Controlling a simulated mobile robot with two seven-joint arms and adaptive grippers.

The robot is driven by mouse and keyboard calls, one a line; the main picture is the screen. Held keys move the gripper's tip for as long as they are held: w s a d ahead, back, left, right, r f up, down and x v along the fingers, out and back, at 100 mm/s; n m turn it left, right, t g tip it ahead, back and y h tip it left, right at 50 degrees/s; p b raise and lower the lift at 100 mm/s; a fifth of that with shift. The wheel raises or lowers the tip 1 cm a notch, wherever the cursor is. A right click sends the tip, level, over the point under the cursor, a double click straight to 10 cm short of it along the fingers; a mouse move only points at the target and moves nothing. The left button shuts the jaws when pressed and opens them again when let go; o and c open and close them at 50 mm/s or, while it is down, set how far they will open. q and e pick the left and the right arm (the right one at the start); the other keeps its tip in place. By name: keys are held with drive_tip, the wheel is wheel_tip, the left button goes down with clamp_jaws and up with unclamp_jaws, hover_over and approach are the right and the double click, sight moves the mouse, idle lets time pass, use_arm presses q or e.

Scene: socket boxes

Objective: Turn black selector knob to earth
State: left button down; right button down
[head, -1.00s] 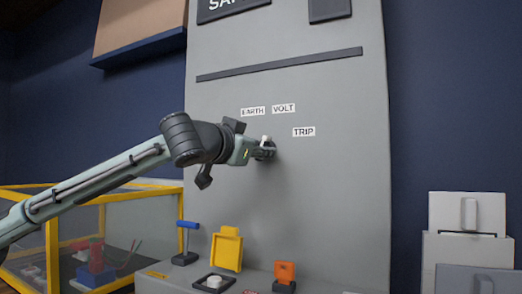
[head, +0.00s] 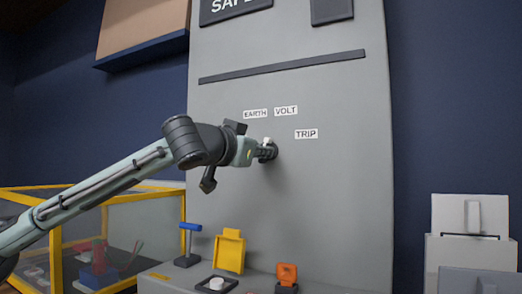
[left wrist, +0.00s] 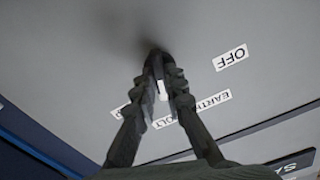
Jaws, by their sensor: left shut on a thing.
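The black selector knob (left wrist: 157,58) is on the grey panel (head: 330,210), mostly hidden by my left gripper. My left gripper (head: 268,151) is shut on the knob; in the left wrist view its two fingers (left wrist: 160,72) lie on either side of it. A white mark (left wrist: 162,89) shows between the fingers, on the side toward the VOLT label (left wrist: 163,121). The EARTH label (head: 255,113) is above and left of the gripper in the head view. The OFF label (left wrist: 230,57) shows in the left wrist view. My right gripper is not in view.
The TRIP label (head: 306,134) is right of the gripper. Below stand a blue-handled lever (head: 189,238), a yellow part (head: 229,250) and an orange switch (head: 286,275). A yellow-framed clear case (head: 120,235) is at left. Panel space right of the gripper is clear.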

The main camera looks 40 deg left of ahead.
use_arm(q)
drive_tip(key=n+p, duration=0.1)
drive_tip(key=n, duration=0.6)
drive_tip(key=shift+n, duration=0.4)
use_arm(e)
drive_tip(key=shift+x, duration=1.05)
use_arm(q)
drive_tip(key=shift+r, duration=0.1)
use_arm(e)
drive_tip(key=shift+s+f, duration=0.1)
use_arm(q)
drive_tip(key=c, duration=1.6)
unclamp_jaws()
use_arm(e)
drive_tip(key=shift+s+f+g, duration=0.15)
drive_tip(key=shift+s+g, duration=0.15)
